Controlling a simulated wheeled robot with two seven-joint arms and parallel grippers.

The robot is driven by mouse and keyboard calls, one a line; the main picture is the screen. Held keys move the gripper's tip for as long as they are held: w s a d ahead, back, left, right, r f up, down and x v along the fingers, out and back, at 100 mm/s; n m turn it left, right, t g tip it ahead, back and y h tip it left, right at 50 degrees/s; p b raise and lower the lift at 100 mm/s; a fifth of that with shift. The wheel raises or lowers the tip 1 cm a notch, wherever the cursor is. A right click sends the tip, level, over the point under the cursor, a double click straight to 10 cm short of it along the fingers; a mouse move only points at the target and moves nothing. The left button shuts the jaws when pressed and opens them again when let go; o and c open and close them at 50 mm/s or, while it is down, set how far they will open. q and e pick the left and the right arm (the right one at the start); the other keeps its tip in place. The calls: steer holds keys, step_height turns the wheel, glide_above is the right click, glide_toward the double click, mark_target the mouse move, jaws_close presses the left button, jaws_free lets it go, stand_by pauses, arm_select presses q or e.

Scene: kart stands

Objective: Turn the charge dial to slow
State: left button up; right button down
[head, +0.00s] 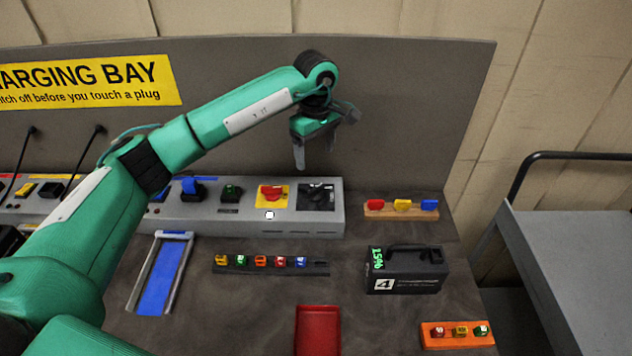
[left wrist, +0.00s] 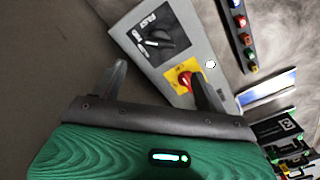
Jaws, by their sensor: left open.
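The charge dial (head: 316,196) is a black knob on a black plate at the right end of the grey panel. In the left wrist view the dial (left wrist: 155,40) shows pale lettering that seems to read FAST at one edge of its plate. I cannot tell for sure where its pointer is set. My left gripper (head: 318,150) is open and empty, above the panel's right end and apart from the dial. In the left wrist view its two fingers (left wrist: 163,78) are spread, with the dial beyond them. My right gripper is not in view.
A red switch on a yellow plate (head: 271,194) sits just left of the dial. The grey panel (head: 240,218) also bears green and blue switches. A black battery box (head: 407,270), a row of coloured plugs (head: 270,263), a red tray (head: 317,330) and a blue-bedded rack (head: 160,280) stand in front.

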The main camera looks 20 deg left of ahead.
mark_target(316, 187)
arm_select(q)
step_height(316, 187, down, 10)
steer(key=p, duration=0.3)
steer(key=shift+r, duration=0.15)
steer(key=shift+f, duration=0.7)
steer(key=c, duration=1)
steer(key=shift+f+n+b, duration=0.2)
steer(key=shift+n+b, duration=0.8)
steer(key=shift+b, duration=0.15)
steer(key=shift+n+b, duration=1.1)
steer(key=shift+n, duration=0.1)
steer(key=shift+r+n+b, duration=0.2)
steer(key=shift+n+b, duration=1.25)
steer(key=shift+n, duration=0.85)
